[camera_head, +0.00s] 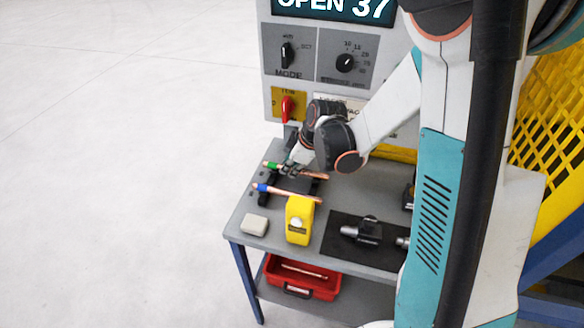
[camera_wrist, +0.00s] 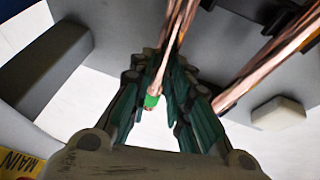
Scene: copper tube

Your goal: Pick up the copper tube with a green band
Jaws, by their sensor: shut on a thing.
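The copper tube with the green band (camera_head: 315,175) lies at the back left of the grey workbench, over a dark rack, its green end to the left. In the wrist view the tube (camera_wrist: 176,38) runs between my fingers, with its green band (camera_wrist: 151,102) nearest the camera. My gripper (camera_head: 291,169) is shut on this tube; its fingers (camera_wrist: 165,68) close from both sides in the wrist view. I cannot tell whether the tube is clear of the rack. A second copper tube with a blue band (camera_head: 290,193) lies in front, and shows at right in the wrist view (camera_wrist: 268,62).
A yellow device (camera_head: 299,220) and a small pale block (camera_head: 254,224) stand in front of the tubes. A black mat (camera_head: 345,249) with metal parts lies to the right. A control panel (camera_head: 318,82) rises behind. A red bin (camera_head: 303,283) sits on the lower shelf.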

